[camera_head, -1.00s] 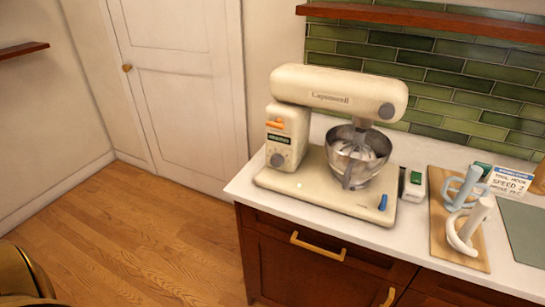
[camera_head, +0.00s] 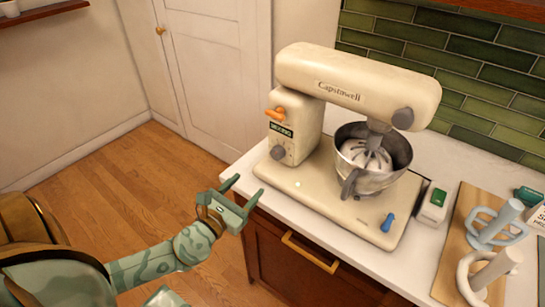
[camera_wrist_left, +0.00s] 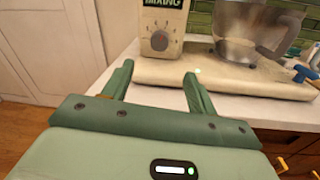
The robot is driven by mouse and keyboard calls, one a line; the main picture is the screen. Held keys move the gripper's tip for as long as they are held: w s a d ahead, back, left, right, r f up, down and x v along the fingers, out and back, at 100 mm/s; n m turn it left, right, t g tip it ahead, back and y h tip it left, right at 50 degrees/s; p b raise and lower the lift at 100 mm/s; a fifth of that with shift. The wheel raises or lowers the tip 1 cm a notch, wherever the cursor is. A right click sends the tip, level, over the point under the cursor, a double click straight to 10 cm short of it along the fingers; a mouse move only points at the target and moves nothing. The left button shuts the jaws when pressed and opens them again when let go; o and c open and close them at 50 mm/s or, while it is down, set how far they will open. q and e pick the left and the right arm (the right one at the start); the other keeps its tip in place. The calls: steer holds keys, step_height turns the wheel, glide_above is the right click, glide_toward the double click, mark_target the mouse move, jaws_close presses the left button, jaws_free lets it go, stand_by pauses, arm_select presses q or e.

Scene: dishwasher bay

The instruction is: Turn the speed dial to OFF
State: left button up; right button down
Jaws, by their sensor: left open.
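The cream stand mixer (camera_head: 330,75) stands on the white counter with a metal bowl (camera_head: 372,165) under its head. The grey speed dial (camera_head: 278,153) is low on the front of the mixer's column, below a small green display (camera_head: 281,130) and an orange lever (camera_head: 275,114). In the left wrist view the dial (camera_wrist_left: 159,41) faces me, under a display (camera_wrist_left: 163,3) reading "MIXING". My left gripper (camera_head: 244,190) is open and empty, in front of the counter edge and apart from the dial. Its two fingers (camera_wrist_left: 155,80) point toward the mixer. My right gripper is not seen.
A blue knob (camera_head: 388,222) is on the mixer base's right end. To the right stand a small white-and-green box (camera_head: 434,204) and a wooden board (camera_head: 456,247) with mixer tools. Wooden drawers (camera_head: 290,270) are under the counter; the floor to the left is clear.

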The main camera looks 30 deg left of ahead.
mark_target(275, 155)
arm_select(q)
steer(key=w, duration=1.3)
steer(key=shift+w, duration=0.15)
steer(key=c, duration=1)
